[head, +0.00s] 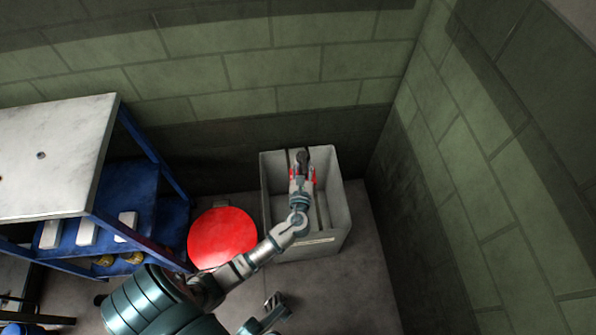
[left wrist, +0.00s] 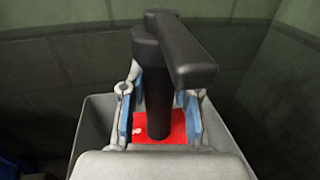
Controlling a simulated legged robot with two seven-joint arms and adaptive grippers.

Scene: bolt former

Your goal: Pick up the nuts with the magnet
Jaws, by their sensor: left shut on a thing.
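My left gripper (head: 302,170) is over the grey bin (head: 335,210) in the head view. In the left wrist view the left gripper (left wrist: 160,112) is shut on the magnet tool's black upright handle (left wrist: 157,85), which has a black crosspiece on top. A red surface (left wrist: 176,128) shows behind the handle between the fingers; I cannot tell if it belongs to the magnet. A small pale spot lies on it, too small to name. No nuts can be made out in the bin. My right gripper (head: 274,302) is low in the head view, away from the bin; its opening is unclear.
A round red lid or disc (head: 222,238) stands left of the bin. A blue-framed table (head: 60,145) is at the left, with a small dark ring-like part (head: 41,155) on top and pale blocks on its shelf. Green block walls close in behind and right. Floor is clear right of the bin.

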